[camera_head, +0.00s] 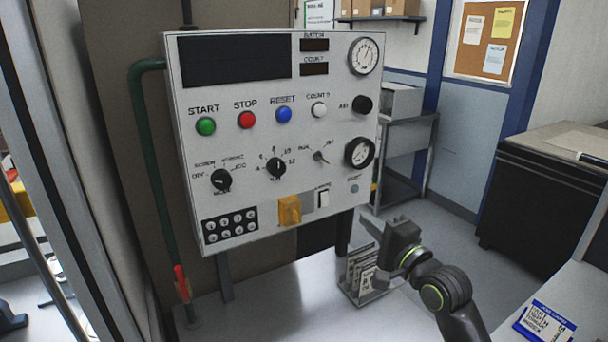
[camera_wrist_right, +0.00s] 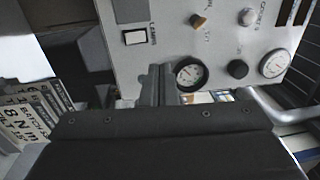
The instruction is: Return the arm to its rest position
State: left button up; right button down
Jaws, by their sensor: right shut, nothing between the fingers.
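My right gripper (camera_head: 374,222) is in front of the lower right corner of the white control panel (camera_head: 325,110), apart from it as far as I can tell. It is shut and empty. In the right wrist view its closed fingers (camera_wrist_right: 157,84) point toward the panel, near the lower gauge (camera_wrist_right: 189,73). My right arm comes in from the lower right in the head view. My left gripper does not show in either view.
A rack of printed cards (camera_head: 360,272) stands on the light table (camera_head: 275,302) just below the gripper. A green pipe (camera_head: 150,165) runs down the panel's left side. A blue-and-white sign (camera_head: 545,322) lies at the lower right. Open floor (camera_head: 440,235) shows behind the arm.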

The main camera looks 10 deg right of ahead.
jog(key=s+d+f+n+g+h, duration=0.1)
jog(key=s+f+n+g+h, duration=0.15)
jog(key=s+f, duration=0.6)
jog(key=s+d+f+n+g+h, duration=0.2)
jog(key=s+f+n+g, duration=0.25)
jog(key=f, duration=0.65)
jog(key=s+d+f+n+g+h, duration=0.25)
jog(key=s+f+g, duration=0.2)
jog(key=s, duration=0.85)
jog(key=s+d+f+n+g+h, duration=0.1)
jog(key=s+d+f+n+g, duration=0.25)
jog(key=s, duration=0.85)
notch_tip(320, 180, down, 26)
jog(key=b, duration=0.1)
jog(key=s+a+f+g+b, duration=0.1)
jog(key=s+f, duration=1.4)
jog(key=f, duration=0.3)
jog(key=shift+a+g+y, duration=0.3)
